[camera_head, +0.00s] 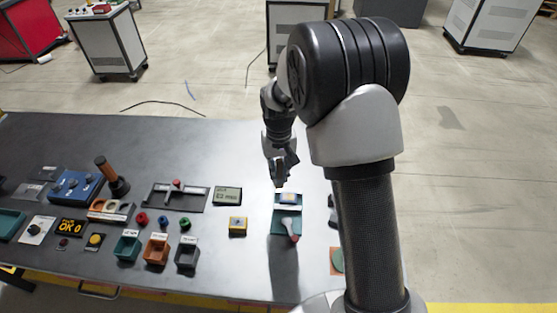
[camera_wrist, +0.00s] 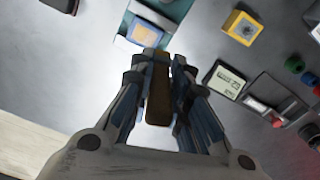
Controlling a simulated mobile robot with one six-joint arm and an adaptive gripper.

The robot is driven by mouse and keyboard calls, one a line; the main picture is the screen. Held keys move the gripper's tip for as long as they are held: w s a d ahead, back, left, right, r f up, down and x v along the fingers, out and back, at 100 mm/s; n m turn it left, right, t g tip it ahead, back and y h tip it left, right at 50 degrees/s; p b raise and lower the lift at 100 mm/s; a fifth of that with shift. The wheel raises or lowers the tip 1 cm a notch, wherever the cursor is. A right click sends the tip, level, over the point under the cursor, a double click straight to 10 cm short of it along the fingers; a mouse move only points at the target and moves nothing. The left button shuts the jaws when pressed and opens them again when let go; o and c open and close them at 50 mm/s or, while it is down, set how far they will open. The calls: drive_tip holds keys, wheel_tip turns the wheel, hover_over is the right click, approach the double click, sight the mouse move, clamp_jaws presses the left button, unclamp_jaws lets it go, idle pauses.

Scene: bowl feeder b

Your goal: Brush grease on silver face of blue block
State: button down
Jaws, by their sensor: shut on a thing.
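My gripper (camera_head: 283,170) hangs above the table. In the wrist view my gripper (camera_wrist: 158,70) is shut on a narrow brown handle (camera_wrist: 158,98), seemingly of the brush. The bristle end cannot be made out. Just beyond the fingertips, in the wrist view, lies a pale blue block (camera_wrist: 136,43) with an inset face of tan and blue colours. It also shows in the head view as a small block (camera_head: 288,198) at the back end of a teal plate (camera_head: 279,236). A gap in height seems to lie between the held thing and the block, but contact cannot be judged.
A yellow box (camera_head: 237,226) and a grey display (camera_head: 227,195) stand to the left. Small bins (camera_head: 157,250), coloured rings and a blue box (camera_head: 75,187) are further left. The table's back middle is clear.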

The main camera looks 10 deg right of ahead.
drive_tip(key=shift+r+p, duration=0.8)
drive_tip(key=shift+r, duration=0.55)
drive_tip(key=shift+d, duration=0.15)
